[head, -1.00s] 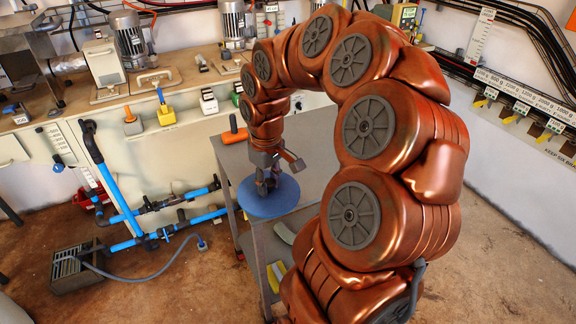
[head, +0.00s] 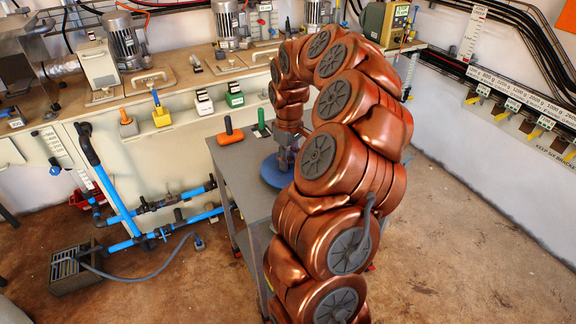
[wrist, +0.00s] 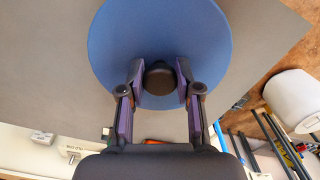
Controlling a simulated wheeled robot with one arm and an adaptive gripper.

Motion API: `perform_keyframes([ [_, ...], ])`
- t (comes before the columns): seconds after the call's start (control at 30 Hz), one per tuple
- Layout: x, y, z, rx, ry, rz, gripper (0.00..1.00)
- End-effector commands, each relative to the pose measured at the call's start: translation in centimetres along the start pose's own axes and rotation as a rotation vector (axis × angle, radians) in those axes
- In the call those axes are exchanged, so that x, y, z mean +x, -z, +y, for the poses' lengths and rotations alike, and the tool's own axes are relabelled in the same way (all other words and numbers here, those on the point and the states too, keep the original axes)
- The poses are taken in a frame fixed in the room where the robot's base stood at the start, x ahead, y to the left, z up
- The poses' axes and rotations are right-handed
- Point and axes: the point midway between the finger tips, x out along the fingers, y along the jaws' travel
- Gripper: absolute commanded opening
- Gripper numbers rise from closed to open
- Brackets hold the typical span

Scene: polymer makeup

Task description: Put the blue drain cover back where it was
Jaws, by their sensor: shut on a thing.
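The blue drain cover (head: 270,174) is a flat round blue disc over the grey cart top (head: 246,195). My arm hides its right part in the head view. In the wrist view the disc (wrist: 160,28) shows with a dark round knob (wrist: 159,77) near its lower middle. My gripper (wrist: 159,82) is shut on this knob, one finger on each side. In the head view my gripper (head: 286,158) is partly hidden above the disc. I cannot tell whether the disc touches the cart top.
A grey grated box (head: 72,270) with a hose is on the floor at left, near blue pipes (head: 120,215). A long bench (head: 180,110) runs behind. Floor at right is clear.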

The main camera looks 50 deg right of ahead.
Motion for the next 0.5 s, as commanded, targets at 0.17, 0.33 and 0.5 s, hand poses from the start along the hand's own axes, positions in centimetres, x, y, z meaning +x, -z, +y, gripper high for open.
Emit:
perform_keyframes([
  [0.17, 2.0, 0.0, 0.0, 0.000, 0.000, 0.001, 0.00],
  [0.33, 2.5, 0.0, 0.0, 0.001, -0.001, 0.002, 0.00],
  [0.5, 2.6, 0.0, 0.0, 0.001, -0.001, 0.002, 0.00],
])
